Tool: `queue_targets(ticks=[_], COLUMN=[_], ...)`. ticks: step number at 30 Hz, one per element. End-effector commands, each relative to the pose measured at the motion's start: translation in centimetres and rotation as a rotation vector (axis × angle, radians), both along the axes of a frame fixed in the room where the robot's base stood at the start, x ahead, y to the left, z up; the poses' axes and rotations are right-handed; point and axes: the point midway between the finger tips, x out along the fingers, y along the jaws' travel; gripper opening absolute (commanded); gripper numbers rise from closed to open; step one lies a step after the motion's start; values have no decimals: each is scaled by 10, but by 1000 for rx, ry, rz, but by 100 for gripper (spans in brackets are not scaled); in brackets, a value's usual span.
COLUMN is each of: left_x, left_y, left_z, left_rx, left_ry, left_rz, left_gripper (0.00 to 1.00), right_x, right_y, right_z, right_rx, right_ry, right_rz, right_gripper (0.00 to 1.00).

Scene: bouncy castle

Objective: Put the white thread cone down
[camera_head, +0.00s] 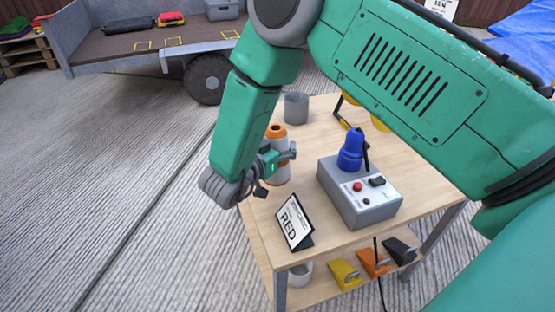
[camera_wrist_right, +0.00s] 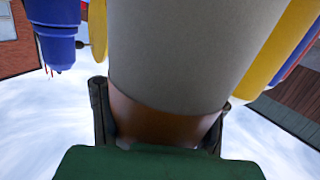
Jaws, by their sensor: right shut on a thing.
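The white thread cone (camera_head: 277,173) has a white body with orange at its top and an orange band. It stands upright at the table's left side in the head view. My right gripper (camera_head: 285,155) is shut on it from the left. In the right wrist view the cone (camera_wrist_right: 190,50) fills the middle, its orange-brown part between the two fingers (camera_wrist_right: 160,125). I cannot tell whether its base touches the wooden table (camera_head: 415,165). My left gripper is not in view.
A grey cup (camera_head: 296,107) stands behind the cone. A grey control box (camera_head: 362,205) with a blue cone-shaped piece (camera_head: 351,150) stands to the right. A sign reading RED (camera_head: 293,222) stands in front. The lower shelf holds yellow, orange and black wedges (camera_head: 374,263).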

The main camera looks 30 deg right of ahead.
Motion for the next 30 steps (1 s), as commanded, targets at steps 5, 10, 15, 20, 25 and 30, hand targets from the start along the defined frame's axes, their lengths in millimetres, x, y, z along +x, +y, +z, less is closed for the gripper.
queue_targets(ticks=[5,10,15,20,25,30], left_x=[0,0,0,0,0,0], left_y=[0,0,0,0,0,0], left_z=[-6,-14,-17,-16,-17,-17], left_rx=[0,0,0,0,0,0], left_ry=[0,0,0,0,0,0], left_rz=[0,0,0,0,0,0], left_gripper=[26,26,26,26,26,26], right_x=[0,0,1,1,0,0], right_y=[0,0,0,0,0,0], right_z=[-14,-37,-49,-48,-50,-50], right_rx=[-1,0,-1,-1,0,0], right_ry=[-3,-2,-3,-3,-3,-3], right_rz=[2,3,3,3,3,3], right_gripper=[0,0,0,0,58,72])
